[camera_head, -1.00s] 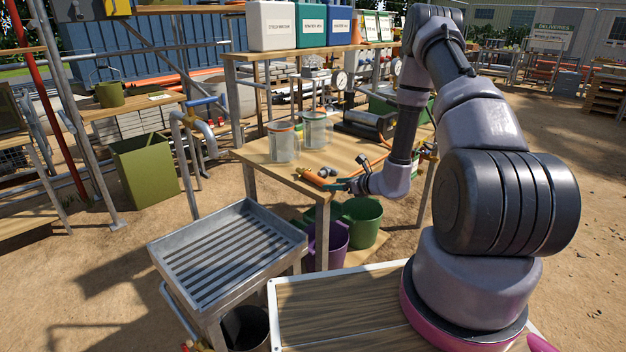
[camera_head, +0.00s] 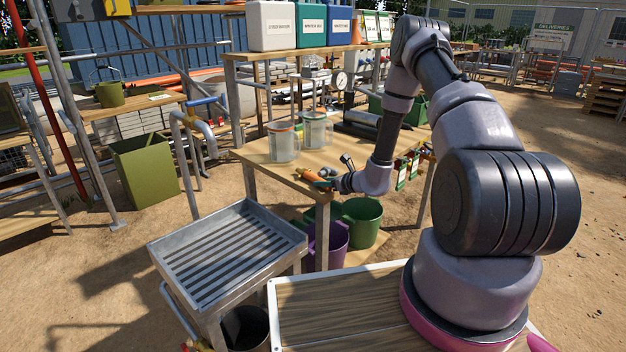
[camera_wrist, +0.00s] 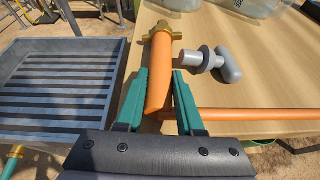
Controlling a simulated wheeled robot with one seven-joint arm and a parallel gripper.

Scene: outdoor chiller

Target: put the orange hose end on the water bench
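The orange hose end (camera_wrist: 160,62), with a brass fitting at its far end, lies at the edge of a wooden bench (camera_head: 262,152). It shows small in the head view (camera_head: 311,174). My gripper (camera_wrist: 161,72) has its green fingers on either side of the hose end. The fingers look open, with a narrow gap on the right; contact on the left is unclear. In the head view my gripper (camera_head: 328,184) is at the bench's front corner. A metal bench with a slatted tray top (camera_head: 228,258) stands in front-left; no label shows which is the water bench.
A grey T-shaped fitting (camera_wrist: 215,63) lies right of the hose end. Two clear jars (camera_head: 283,143) stand farther back on the wooden bench. Purple (camera_head: 328,247) and green (camera_head: 362,222) buckets stand below. A tap (camera_head: 205,128) rises behind the empty tray.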

